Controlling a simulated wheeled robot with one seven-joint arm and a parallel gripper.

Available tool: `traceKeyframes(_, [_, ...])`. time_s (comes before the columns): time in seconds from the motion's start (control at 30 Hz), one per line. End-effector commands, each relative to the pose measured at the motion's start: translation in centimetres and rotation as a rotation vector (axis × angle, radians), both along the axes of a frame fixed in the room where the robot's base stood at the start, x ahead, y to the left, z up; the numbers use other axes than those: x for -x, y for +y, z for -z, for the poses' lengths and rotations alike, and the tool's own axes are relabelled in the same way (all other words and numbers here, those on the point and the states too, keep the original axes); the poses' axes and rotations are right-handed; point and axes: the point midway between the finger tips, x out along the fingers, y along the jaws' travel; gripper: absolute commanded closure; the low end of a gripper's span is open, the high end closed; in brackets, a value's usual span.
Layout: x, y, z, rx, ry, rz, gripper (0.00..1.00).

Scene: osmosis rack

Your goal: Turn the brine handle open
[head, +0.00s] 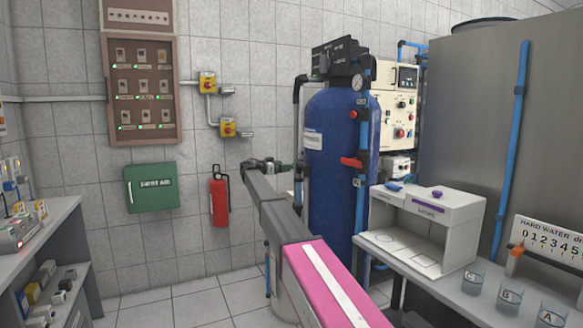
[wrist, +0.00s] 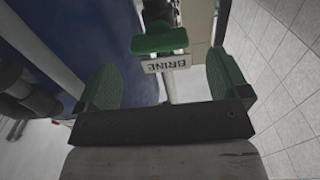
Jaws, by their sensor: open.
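The brine handle (wrist: 160,40) is a green grip in the wrist view, with a white tag reading BRINE (wrist: 167,64) just below it. My gripper (wrist: 164,80) is open, its two green-padded fingers spread left and right. The tag and handle show between and slightly beyond the fingertips, with a gap on each side; I see no contact. In the head view my gripper (head: 277,167) is at the left side of the blue tank (head: 325,140). There the brine handle cannot be told apart from the gripper.
A red valve handle (head: 351,162) sits on the pipe at the tank's front. A fire extinguisher (head: 220,198) and a green first aid box (head: 152,188) hang on the back wall. A bench with a white booth (head: 455,225) and beakers (head: 510,297) stands right. Shelves (head: 50,225) stand left.

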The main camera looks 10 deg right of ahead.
Motion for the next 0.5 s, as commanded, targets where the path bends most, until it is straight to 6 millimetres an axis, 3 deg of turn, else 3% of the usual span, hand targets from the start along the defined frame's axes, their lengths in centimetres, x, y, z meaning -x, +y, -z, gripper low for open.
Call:
traceKeyframes(0.2, [-1.1, -3.2, 0.0, -0.001, 0.001, 0.0, 0.06])
traceKeyframes(0.5, [-1.6, -4.8, 0.0, -0.001, 0.001, 0.0, 0.06])
